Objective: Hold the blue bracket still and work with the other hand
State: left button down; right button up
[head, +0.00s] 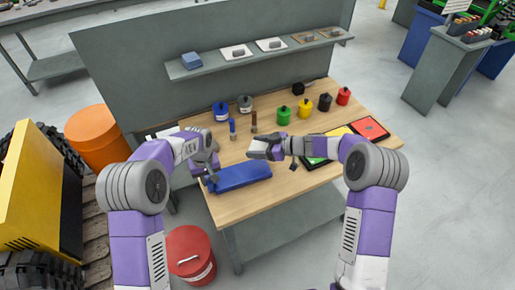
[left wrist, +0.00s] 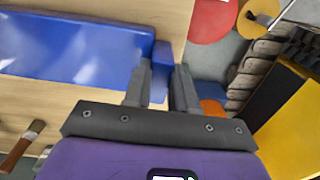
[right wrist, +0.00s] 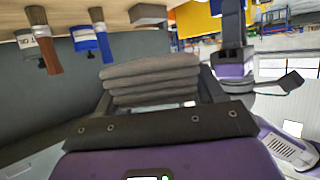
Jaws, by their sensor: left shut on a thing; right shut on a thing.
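The blue bracket (head: 240,176) lies along the front left edge of the wooden table. My left gripper (head: 209,174) is shut on the bracket's left end; in the left wrist view the two fingers (left wrist: 160,88) stand either side of a raised blue end piece of the bracket (left wrist: 75,45). My right gripper (head: 265,148) is above the table, behind and to the right of the bracket and apart from it. It is shut on a folded grey cloth (right wrist: 150,80), which also shows in the head view (head: 257,150).
A blue brush (head: 232,130) and a brown brush (head: 254,122) stand behind the right gripper. Several coloured pots, including a green one (head: 284,115), stand farther back. A red tray (head: 370,129) lies at the right. A red drum (head: 190,255) stands on the floor at front left.

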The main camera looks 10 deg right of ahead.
pick_arm(q)
jog(key=c, duration=0.8)
grip_release()
jog(key=shift+c, duration=0.2)
notch_tip(320, 180, up, 12)
